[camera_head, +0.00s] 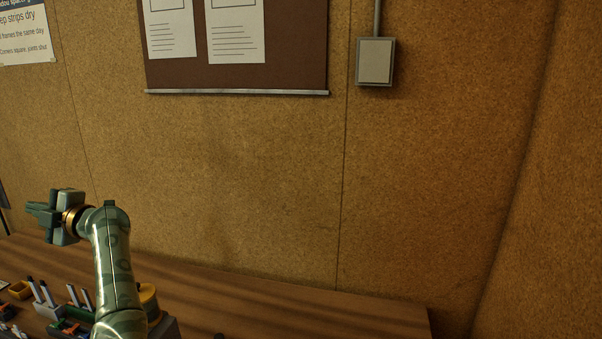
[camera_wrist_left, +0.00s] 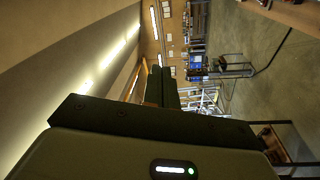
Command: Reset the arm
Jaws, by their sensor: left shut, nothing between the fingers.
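My left arm rises from the bottom left of the head view, and its gripper (camera_head: 40,212) points left above the wooden bench. The gripper is shut with nothing in it. In the left wrist view the shut fingers (camera_wrist_left: 161,88) point out into the room, touching no object. My right gripper is in neither view.
The wooden bench (camera_head: 270,300) runs along a cork-coloured wall (camera_head: 230,160). Several small tools and holders (camera_head: 45,295) stand on it at the lower left. A grey box (camera_head: 375,62) and a brown notice board (camera_head: 290,50) are on the wall.

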